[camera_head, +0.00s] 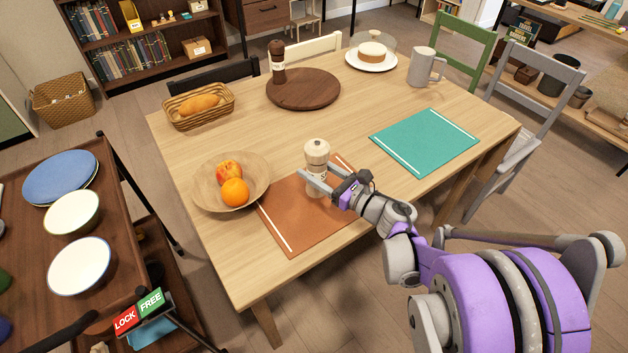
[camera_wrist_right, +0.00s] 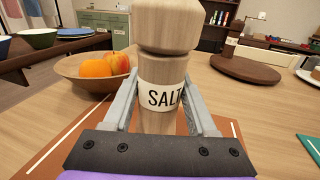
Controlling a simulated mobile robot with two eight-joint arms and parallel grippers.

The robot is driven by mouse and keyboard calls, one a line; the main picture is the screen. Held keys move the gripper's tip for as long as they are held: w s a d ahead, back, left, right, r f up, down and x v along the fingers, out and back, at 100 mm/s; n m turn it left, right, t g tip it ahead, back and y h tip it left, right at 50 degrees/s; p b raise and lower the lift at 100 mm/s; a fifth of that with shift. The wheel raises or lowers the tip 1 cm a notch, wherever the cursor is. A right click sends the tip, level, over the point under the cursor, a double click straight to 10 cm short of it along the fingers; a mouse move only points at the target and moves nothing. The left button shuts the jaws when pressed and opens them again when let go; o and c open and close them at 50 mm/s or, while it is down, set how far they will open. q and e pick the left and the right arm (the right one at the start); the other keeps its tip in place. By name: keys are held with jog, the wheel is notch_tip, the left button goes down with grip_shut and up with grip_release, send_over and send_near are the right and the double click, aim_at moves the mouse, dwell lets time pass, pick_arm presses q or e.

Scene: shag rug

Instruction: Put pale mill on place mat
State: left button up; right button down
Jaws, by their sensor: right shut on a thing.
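The pale mill (camera_head: 317,152) stands upright at the orange-brown place mat (camera_head: 290,232) in the head view. In the right wrist view the pale mill (camera_wrist_right: 164,75) carries a "SALT" label and fills the middle. My right gripper (camera_head: 318,182) is shut on the mill, with one finger on each side of it. The orange-brown mat also shows in the wrist view (camera_wrist_right: 60,150), below and around the mill. The mill's base is hidden by the gripper in the wrist view, so I cannot tell if it touches the mat. My left gripper is not in view.
A wooden bowl (camera_head: 205,197) with fruit stands left of the mat. A teal mat (camera_head: 424,142) lies to the right. A dark mill (camera_head: 277,62) stands on a round brown board (camera_head: 315,92) at the back. A bread basket (camera_head: 180,122), covered cake and grey mug (camera_head: 421,70) are farther off.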

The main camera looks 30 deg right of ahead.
jog(key=shift+f+b, duration=0.45)
jog(key=shift+f, duration=1.1)
jog(key=shift+f, duration=0.25)
jog(key=shift+c, duration=1)
grip_release()
jog(key=shift+r, duration=0.1)
jog(key=shift+r, duration=0.1)
jog(key=shift+s+d+r, duration=0.1)
jog(key=shift+s, duration=0.05)
jog(key=v, duration=1.1)
jog(key=shift+s+p, duration=0.35)
